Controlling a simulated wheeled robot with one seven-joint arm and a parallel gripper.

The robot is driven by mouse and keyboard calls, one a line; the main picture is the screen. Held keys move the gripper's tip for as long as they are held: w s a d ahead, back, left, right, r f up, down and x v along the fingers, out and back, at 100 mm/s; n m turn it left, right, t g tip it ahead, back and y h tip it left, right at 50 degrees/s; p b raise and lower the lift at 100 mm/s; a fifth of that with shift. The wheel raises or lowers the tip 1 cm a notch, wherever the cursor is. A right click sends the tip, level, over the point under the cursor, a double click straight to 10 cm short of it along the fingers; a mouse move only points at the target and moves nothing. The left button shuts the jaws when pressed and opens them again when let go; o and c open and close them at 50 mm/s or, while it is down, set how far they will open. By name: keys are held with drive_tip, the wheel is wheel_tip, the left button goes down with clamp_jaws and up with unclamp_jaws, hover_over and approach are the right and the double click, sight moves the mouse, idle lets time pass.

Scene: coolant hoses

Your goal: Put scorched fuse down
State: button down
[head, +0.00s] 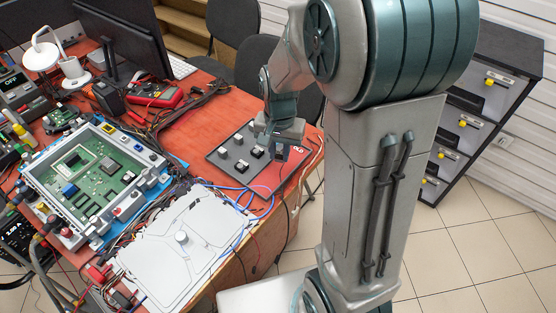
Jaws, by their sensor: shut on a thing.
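My gripper (281,147) is above the right end of a dark grey plate (222,158) on the red table. It is shut on a small dark thing between its fingers, which I take to be the scorched fuse. The fuse is too small and too covered by the fingers to make out its shape or marks. Several small black and white blocks (239,139) stand on the plate, to the left of my gripper. I cannot tell whether the held fuse touches the plate.
An opened case with a green circuit board (98,178) stands at the left. A pale cover panel (178,240) lies in front, with loose wires around it. A red multimeter (155,95) and a monitor (122,38) are behind. The table's right edge is close to my gripper.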

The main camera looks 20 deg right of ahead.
sight(278, 161)
drive_tip(key=shift+w+a+f, duration=0.15)
drive_tip(key=shift+f, duration=1.95)
drive_tip(key=shift+f+b, duration=0.15)
drive_tip(key=shift+b, duration=0.25)
drive_tip(key=c, duration=1.3)
unclamp_jaws()
